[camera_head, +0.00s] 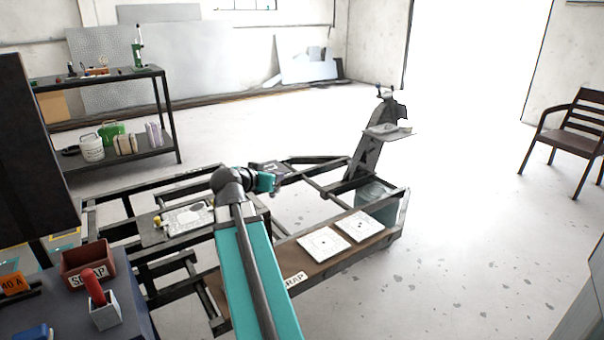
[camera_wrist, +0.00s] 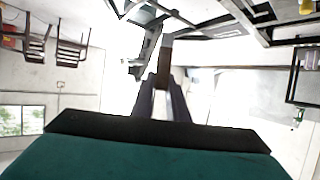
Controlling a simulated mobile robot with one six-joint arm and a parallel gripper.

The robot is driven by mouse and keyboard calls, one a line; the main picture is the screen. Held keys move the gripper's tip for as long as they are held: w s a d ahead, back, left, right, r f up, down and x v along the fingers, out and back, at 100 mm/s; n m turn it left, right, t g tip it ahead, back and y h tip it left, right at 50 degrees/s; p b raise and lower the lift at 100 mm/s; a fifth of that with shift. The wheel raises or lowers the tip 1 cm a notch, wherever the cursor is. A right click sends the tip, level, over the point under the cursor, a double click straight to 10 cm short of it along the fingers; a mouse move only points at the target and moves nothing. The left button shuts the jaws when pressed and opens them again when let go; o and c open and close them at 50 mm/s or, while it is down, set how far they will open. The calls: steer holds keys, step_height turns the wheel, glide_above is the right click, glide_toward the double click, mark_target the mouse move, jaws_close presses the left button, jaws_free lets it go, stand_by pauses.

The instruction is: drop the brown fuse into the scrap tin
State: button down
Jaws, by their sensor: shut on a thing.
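The brown fuse (camera_wrist: 164,58) shows in the wrist view as a brown body with a grey end, between the fingertips. My gripper (camera_wrist: 163,82) is shut on it. In the head view my gripper (camera_head: 278,177) is held out over the metal frame, beyond the wrist joint; the fuse is too small to make out there. The scrap tin (camera_head: 88,262) is a red-brown open box with a SCRAP label on its front. It stands on the dark surface at lower left, well away from my gripper. Its floor is mostly hidden.
A grey holder with a red piece (camera_head: 105,310) stands just in front of the tin. White plates (camera_head: 323,244) lie on the brown board at right. A shelf (camera_head: 120,155) stands at the back left; open floor lies right.

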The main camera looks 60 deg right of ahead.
steer(key=w+a+r+n+t+y+p, duration=0.2)
steer(key=w+a+r+n+t+p, duration=0.2)
steer(key=w+a+r+p, duration=0.45)
steer(key=w+a+r+n+t+y+p, duration=0.35)
steer(key=w+a+n+t+p, duration=0.2)
steer(key=w+a, duration=0.75)
steer(key=w+a+r+n+y+p, duration=0.2)
steer(key=a+r+p, duration=0.3)
steer(key=a, duration=0.5)
steer(key=w+a+r+n+t+y+p, duration=0.1)
steer(key=a+r+p, duration=0.4)
steer(key=a, duration=0.6)
steer(key=w+a+r+n+t+y+p, duration=0.1)
steer(key=w+a+r+n+y+p, duration=0.2)
steer(key=a+r, duration=0.4)
steer(key=w+a+y+p, duration=0.1)
steer(key=w+a+p, duration=0.1)
steer(key=a, duration=0.2)
steer(key=shift+a+n+y+p, duration=0.2)
steer(key=shift+n+y+p, duration=0.15)
